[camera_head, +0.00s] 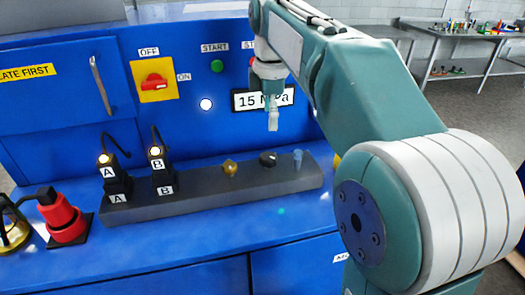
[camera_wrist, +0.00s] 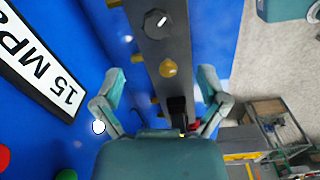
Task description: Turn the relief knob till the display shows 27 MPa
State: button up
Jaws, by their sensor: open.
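A black round knob with a white pointer mark (camera_head: 268,159) sits on top of the dark manifold bar (camera_head: 205,194). The knob also shows near the top of the wrist view (camera_wrist: 157,24). In the wrist view the display (camera_wrist: 52,90) stands on the left. My gripper (camera_head: 273,123) hangs in front of the panel, above the bar. It is open and empty, with its fingers (camera_wrist: 162,75) spread apart and the black knob beyond the tips.
A brass knob (camera_head: 230,168) and a blue fitting (camera_head: 298,158) flank the black knob. Connectors A (camera_head: 115,178) and B (camera_head: 160,168) stand at the bar's left. A red rotary switch (camera_head: 154,82), a green start button (camera_head: 217,66) and a red plug (camera_head: 62,216) are also near.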

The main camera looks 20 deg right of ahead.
aim_at(268, 156)
jog(key=shift+n, duration=0.3)
jog(key=f, duration=1)
jog(key=shift+w+a+f, duration=0.1)
jog(key=shift+w+f, duration=0.25)
jog(key=c, duration=1.1)
